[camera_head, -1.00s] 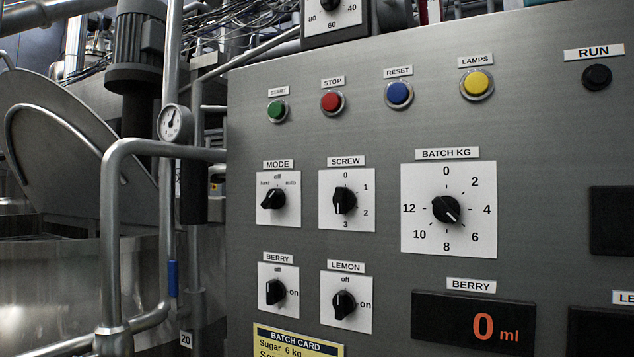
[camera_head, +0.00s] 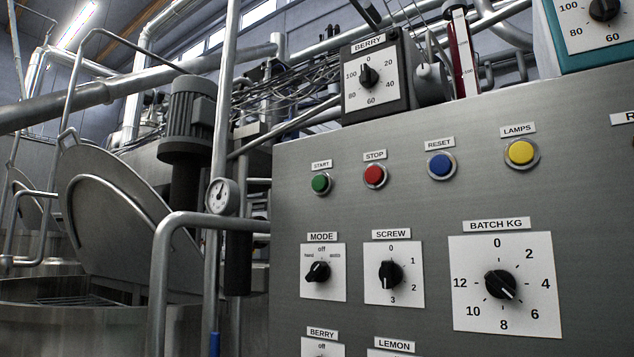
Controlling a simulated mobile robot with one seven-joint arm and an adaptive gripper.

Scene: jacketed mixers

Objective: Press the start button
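The green start button (camera_head: 320,183) is on the upper left of the grey control panel (camera_head: 450,210), under a small START label (camera_head: 321,165). The red STOP button (camera_head: 375,176) is just to its right, then the blue RESET button (camera_head: 441,167) and the yellow LAMPS button (camera_head: 521,153). Nothing covers the start button. My gripper is not in view.
MODE (camera_head: 318,271), SCREW (camera_head: 390,274) and BATCH KG (camera_head: 500,284) knobs sit below the buttons. A bent steel pipe (camera_head: 163,270) and a round gauge (camera_head: 222,196) stand left of the panel. A BERRY dial box (camera_head: 375,78) sits on top.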

